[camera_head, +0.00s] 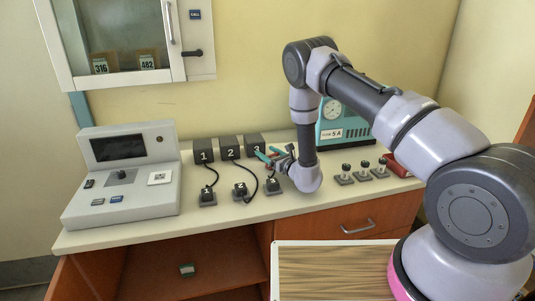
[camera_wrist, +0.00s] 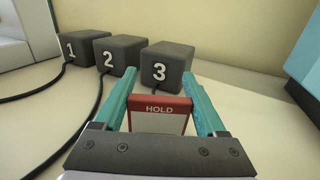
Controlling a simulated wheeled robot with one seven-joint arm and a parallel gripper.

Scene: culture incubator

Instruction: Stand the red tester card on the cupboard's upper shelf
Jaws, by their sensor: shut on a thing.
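The red tester card (camera_wrist: 160,108) shows in the wrist view, with a red top band reading "HOLD" and a pale panel below. My gripper (camera_wrist: 162,100) is shut on it, one teal finger at each side edge. The card's lower part is hidden by the gripper body. A wall cupboard (camera_head: 120,45) at the upper left has a glazed door and holds boxes marked 316 (camera_head: 101,65) and 482 (camera_head: 147,61).
The counter (camera_head: 225,213) bears a grey console (camera_head: 125,170), numbered boxes 1 (camera_head: 203,151) and 2 (camera_head: 229,147) with cabled plugs, a teal device (camera_head: 340,125) and several small black-topped pieces (camera_head: 363,170). An open compartment (camera_head: 190,265) lies below. The counter's front strip is clear.

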